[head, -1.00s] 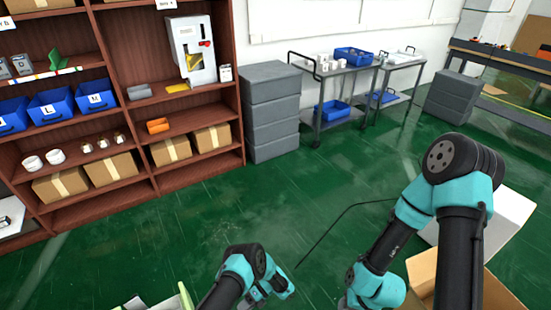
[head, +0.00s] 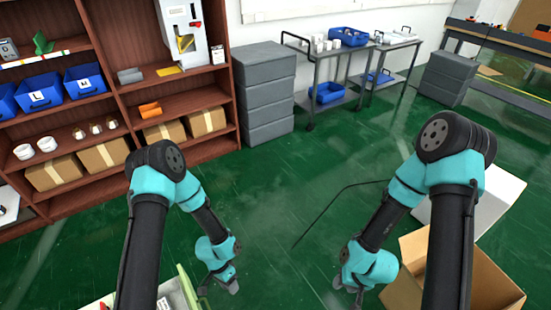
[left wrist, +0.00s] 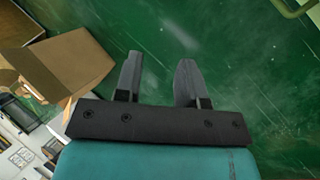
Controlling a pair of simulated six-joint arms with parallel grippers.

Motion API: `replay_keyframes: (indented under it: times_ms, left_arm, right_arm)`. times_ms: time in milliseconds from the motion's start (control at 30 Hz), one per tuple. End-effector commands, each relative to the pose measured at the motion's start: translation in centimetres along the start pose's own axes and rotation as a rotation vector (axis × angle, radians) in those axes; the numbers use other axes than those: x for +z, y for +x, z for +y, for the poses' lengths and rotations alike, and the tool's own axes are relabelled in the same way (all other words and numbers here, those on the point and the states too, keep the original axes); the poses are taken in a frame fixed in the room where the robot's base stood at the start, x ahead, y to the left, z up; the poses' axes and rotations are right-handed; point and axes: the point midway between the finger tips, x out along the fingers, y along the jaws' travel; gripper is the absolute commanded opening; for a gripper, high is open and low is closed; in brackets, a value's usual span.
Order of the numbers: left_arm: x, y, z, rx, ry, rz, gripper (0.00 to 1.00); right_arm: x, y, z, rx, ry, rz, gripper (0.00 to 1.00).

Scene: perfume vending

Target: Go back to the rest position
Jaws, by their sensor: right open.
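In the head view my left arm is raised and bent, with its gripper (head: 229,284) hanging low over the green floor. In the left wrist view the two dark fingers of the left gripper (left wrist: 158,82) stand apart with only floor between them. My right arm is bent in a similar pose at the right of the head view, and its gripper (head: 347,292) hangs low, small and partly hidden by the wrist. I see nothing held in either gripper.
An open cardboard box (head: 416,254) stands beside my right arm. A wooden shelf (head: 110,107) with blue bins and boxes is at the left. Grey drawers (head: 265,100) and a metal cart (head: 352,72) stand behind. The floor (head: 290,195) between the arms is clear.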

Motion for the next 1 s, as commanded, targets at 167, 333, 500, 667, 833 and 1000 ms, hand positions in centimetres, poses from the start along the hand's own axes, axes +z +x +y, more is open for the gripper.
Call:
replay_keyframes:
  times_ms: [167, 333, 500, 667, 833, 1000]
  left_arm:
    - [3.0, -4.5, 1.6, -0.036, -0.3, 0.198, 0.36]
    - [6.1, -8.2, 2.7, -0.068, -0.559, 0.365, 0.36]
    - [7.8, -10.0, 3.2, -0.084, -0.689, 0.45, 0.36]
    - [8.0, -10.2, 3.2, -0.086, -0.706, 0.461, 0.36]
    - [7.9, -10.2, 3.2, -0.086, -0.703, 0.46, 0.36]
    - [7.9, -10.1, 3.2, -0.086, -0.702, 0.459, 0.36]
  right_arm:
    - [0.0, 0.0, 0.0, 0.0, 0.0, 0.0, 0.43]
    - [0.0, 0.0, 0.0, 0.0, 0.0, 0.0, 0.43]
    - [0.0, 0.0, 0.0, 0.0, 0.0, 0.0, 0.43]
    - [0.0, 0.0, 0.0, 0.0, 0.0, 0.0, 0.43]
    - [0.0, 0.0, 0.0, 0.0, 0.0, 0.0, 0.43]
    - [0.0, 0.0, 0.0, 0.0, 0.0, 0.0, 0.43]
